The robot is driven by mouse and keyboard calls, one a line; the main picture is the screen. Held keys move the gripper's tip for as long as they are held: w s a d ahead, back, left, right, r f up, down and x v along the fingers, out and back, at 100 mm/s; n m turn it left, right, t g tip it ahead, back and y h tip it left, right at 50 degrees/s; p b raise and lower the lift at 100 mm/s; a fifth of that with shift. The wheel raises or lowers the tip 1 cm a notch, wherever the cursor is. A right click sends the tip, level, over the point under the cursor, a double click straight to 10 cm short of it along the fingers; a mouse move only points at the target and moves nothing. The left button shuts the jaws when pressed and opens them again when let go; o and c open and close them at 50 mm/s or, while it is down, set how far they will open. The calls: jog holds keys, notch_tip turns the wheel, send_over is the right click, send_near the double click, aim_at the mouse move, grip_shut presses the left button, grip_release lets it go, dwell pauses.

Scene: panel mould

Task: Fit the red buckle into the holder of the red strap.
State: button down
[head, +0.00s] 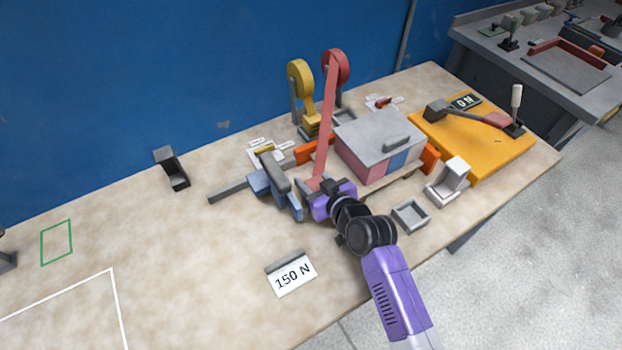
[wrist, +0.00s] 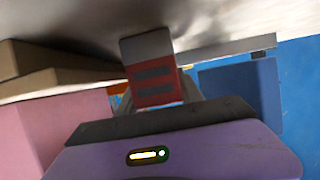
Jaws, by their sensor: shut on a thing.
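The red strap (head: 325,125) runs from the red reel (head: 336,66) at the back down to my gripper (head: 325,195). My gripper is shut on the red buckle at the strap's lower end, in front of the grey-lidded box. The wrist view shows a red piece with two dark slots (wrist: 152,80), apparently the buckle, just beyond my gripper's dark front edge. The fingertips and most of the grip are hidden. A grey frame (head: 346,116) below the red reel looks like the red strap's holder. It is partly hidden by the strap and box.
The yellow reel (head: 300,76) has its strap down at a yellow block (head: 312,124). The pink-and-blue box with a grey lid (head: 378,135) stands right of the strap. A blue clamp (head: 270,178) stands close left. A small grey tray (head: 410,216) lies right. The front-left table is mostly clear.

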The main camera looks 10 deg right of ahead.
jog(key=c, duration=1.1)
grip_release()
jog(key=shift+f, duration=0.1)
jog(key=shift+o, duration=0.2)
jog(key=shift+r+p, duration=0.3)
jog(key=b+v, duration=0.1)
jog(key=v, duration=1.1)
jog(key=shift+f, duration=0.15)
